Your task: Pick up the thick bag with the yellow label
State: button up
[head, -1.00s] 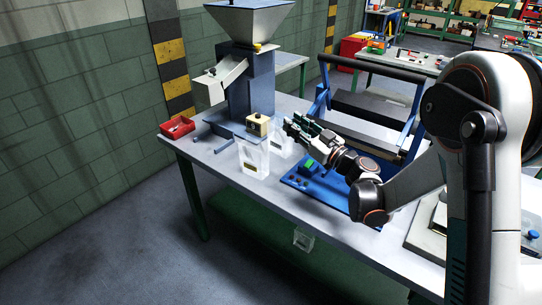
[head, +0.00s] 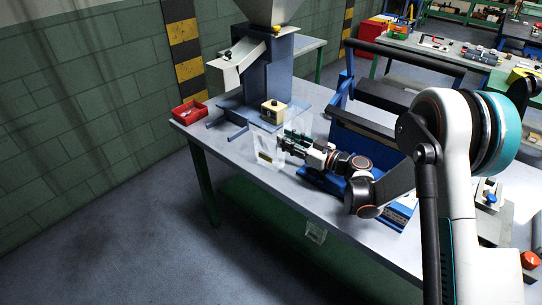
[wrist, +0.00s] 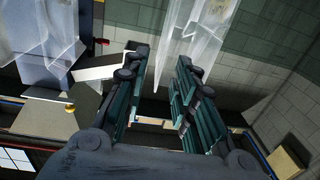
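A clear bag with a small dark-yellow label (head: 264,157) stands upright near the front edge of the table in the head view. A second clear bag stands close behind it, mostly covered by my gripper in the head view. My gripper (head: 283,142) is level, pointing left at the bags. In the wrist view its two fingers (wrist: 162,62) are apart with nothing clamped. One clear bag (wrist: 188,40) shows just past the fingertips, nearer the right finger, and another (wrist: 40,30) lies to the left. No label is readable there, and contact cannot be told.
A blue hopper machine (head: 262,70) with a chute stands behind the bags. A beige box with a knob (head: 273,112) is just behind them. A red bin (head: 190,112) sits at the table's left corner. A blue fixture (head: 325,180) lies under my arm.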

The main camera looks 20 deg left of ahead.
aim_at(274, 131)
jog(key=shift+r+b+x, duration=0.2)
jog(key=shift+b+x, duration=0.3)
jog(key=shift+x, duration=1)
jog(key=shift+r+b+x, duration=0.15)
jog(key=shift+b+x, duration=0.35)
jog(key=shift+x, duration=1.05)
grip_shut()
